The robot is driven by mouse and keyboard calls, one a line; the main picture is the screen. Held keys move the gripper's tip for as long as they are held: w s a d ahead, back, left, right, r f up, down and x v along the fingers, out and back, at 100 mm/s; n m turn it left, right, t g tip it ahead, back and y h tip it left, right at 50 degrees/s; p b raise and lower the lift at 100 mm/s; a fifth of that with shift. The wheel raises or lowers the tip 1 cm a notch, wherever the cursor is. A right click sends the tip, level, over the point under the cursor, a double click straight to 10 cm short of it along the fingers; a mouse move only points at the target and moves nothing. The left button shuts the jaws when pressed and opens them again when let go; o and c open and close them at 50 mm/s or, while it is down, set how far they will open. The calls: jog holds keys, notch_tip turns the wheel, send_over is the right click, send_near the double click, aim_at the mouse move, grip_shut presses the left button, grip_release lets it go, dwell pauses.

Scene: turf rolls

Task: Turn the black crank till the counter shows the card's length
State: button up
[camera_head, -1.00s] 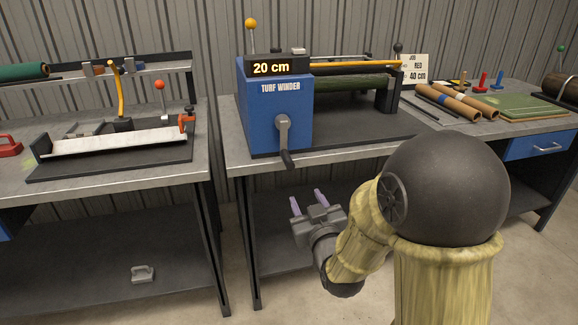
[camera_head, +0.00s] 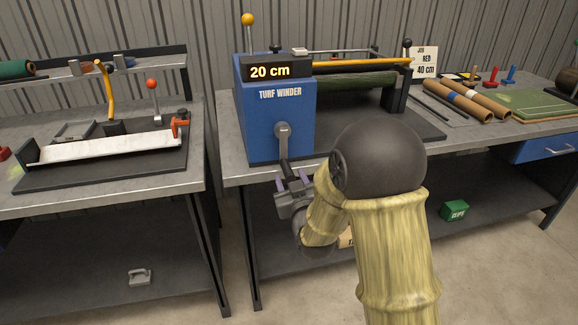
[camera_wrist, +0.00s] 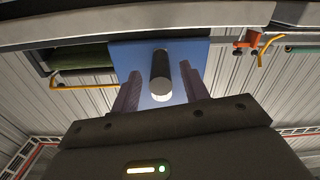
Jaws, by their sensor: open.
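The blue turf winder (camera_head: 262,125) stands on the middle bench, its counter (camera_head: 271,72) reading 20 cm. The crank (camera_head: 283,142), grey hub and arm, hangs down on its front face; its handle is partly hidden by my gripper. The job card (camera_head: 424,61) behind the winder reads JOB, RED, 40 cm. My gripper (camera_head: 291,181) is open at the lower end of the crank. In the wrist view the crank's dark handle (camera_wrist: 160,72) lies between the two purple fingers of my gripper (camera_wrist: 160,90), with gaps on both sides.
The left bench holds a tray (camera_head: 40,178) with a white bar and an orange-knobbed lever (camera_head: 154,95). Brown tubes (camera_head: 480,98) and a green turf sheet (camera_head: 540,104) lie to the right. The winder bench's front edge (camera_head: 235,178) is just behind my gripper.

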jog(key=shift+x, duration=0.9)
grip_shut()
